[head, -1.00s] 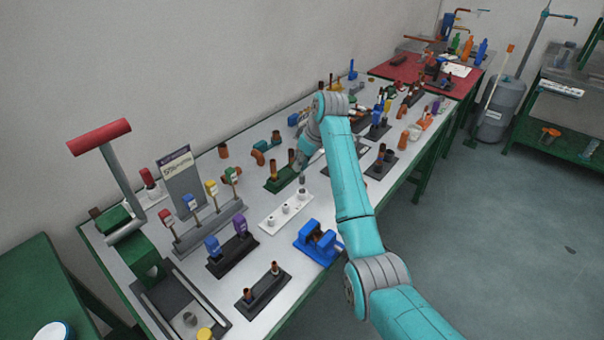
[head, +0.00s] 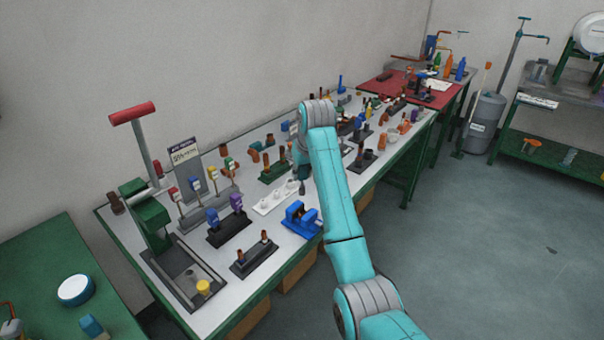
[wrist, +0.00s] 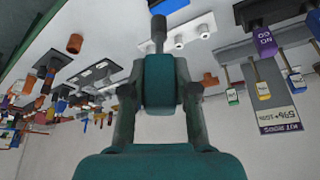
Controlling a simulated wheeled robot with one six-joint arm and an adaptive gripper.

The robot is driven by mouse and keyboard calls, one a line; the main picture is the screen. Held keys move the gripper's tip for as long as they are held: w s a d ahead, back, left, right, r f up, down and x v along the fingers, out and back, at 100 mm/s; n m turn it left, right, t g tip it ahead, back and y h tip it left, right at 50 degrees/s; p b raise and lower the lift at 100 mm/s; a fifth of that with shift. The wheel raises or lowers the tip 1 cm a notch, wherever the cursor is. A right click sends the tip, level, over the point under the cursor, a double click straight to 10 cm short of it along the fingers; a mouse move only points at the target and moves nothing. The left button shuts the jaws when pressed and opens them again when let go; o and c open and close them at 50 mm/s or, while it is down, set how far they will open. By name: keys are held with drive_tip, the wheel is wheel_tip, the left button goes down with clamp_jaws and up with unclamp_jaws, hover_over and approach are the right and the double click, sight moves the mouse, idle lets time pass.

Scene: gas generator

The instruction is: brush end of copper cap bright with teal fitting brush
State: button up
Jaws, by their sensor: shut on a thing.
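My gripper (wrist: 160,90) is shut on the teal fitting brush (wrist: 160,78), seen in the wrist view. The brush's teal handle sits between the fingers and its grey shaft and tip point away from me, over the white bench. In the head view my gripper (head: 303,188) hangs above the bench beside the white block with round sockets (head: 275,197). Several copper pieces are in view; I cannot tell which is the copper cap. One short copper piece (wrist: 75,43) stands alone in the wrist view. A blue vise-like holder (head: 301,217) stands at the bench's front edge; its contents are unclear.
A black stand with two copper pieces (head: 254,254) is at the front. A rack of coloured tagged brushes (head: 208,199) and a green press with a red handle (head: 150,215) stand left. The bench beyond my arm is crowded. Open floor (head: 480,240) lies right.

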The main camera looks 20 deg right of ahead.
sight(303, 186)
drive_tip(key=shift+s, duration=0.15)
drive_tip(key=shift+f, duration=0.15)
drive_tip(key=shift+f, duration=2.65)
drive_tip(key=shift+f, duration=1.5)
